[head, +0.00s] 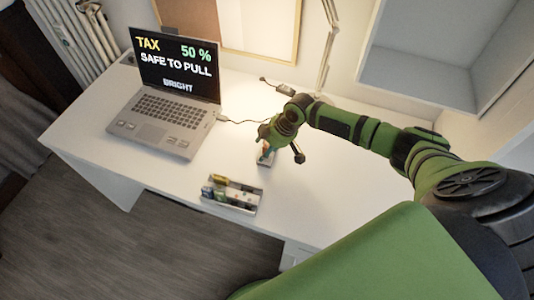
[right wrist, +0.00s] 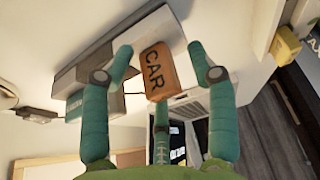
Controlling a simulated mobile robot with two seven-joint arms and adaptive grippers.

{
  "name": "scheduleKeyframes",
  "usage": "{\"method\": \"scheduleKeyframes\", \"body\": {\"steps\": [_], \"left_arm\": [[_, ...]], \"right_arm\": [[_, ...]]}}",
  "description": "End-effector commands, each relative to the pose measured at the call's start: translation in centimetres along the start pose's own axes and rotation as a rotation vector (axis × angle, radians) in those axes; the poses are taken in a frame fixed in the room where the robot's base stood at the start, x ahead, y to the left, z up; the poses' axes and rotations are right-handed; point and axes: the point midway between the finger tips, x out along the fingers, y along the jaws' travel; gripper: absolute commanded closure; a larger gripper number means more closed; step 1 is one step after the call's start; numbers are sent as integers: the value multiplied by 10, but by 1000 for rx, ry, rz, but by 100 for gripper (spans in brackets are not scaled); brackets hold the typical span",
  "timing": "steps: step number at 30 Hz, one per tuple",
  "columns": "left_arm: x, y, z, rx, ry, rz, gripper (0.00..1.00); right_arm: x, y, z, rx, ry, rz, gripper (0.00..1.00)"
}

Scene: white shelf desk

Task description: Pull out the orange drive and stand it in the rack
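The orange drive (right wrist: 158,70), marked CAR, sits at the grey hub (right wrist: 98,72) in the right wrist view. It appears to be still in the hub. My right gripper (right wrist: 159,52) has its fingers spread on both sides of the drive, with visible gaps, and a third finger below it. In the head view my right gripper (head: 267,147) is low over the hub and mostly covers the drive. The rack (head: 233,208), a grey tray with several coloured blocks in it, lies near the desk's front edge. My left gripper is not in view.
An open laptop (head: 168,112) stands at the left; its screen reads TAX 50 %, SAFE TO PULL, BRIGHT. A lamp (head: 327,50) stands behind my arm. The white desk (head: 320,200) is clear right of the rack.

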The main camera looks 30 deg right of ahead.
Motion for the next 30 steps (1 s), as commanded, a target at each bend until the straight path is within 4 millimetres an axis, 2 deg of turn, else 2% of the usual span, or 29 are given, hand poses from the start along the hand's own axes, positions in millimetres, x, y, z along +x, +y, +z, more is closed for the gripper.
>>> {"method": "scheduleKeyframes", "body": {"steps": [2, 4, 6, 13, 20, 25, 29, 30], "left_arm": [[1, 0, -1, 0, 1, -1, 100], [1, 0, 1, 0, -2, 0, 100], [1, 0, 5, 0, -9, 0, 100], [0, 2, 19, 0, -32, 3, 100], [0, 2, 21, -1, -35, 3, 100], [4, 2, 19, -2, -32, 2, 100], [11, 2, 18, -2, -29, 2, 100], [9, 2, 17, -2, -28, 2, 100]], "right_arm": [[3, -4, 2, 1, -5, -8, 43], [3, -4, 2, 1, -5, -9, 67], [3, -4, 2, 1, -5, -10, 82], [3, -4, 2, 1, -5, -9, 83], [0, -3, 1, 1, -4, -7, 83], [-15, -2, -6, -1, -1, -5, 83], [-38, -1, -16, -3, 1, -1, 83], [-43, -7, -9, -2, -6, -5, 83]]}}
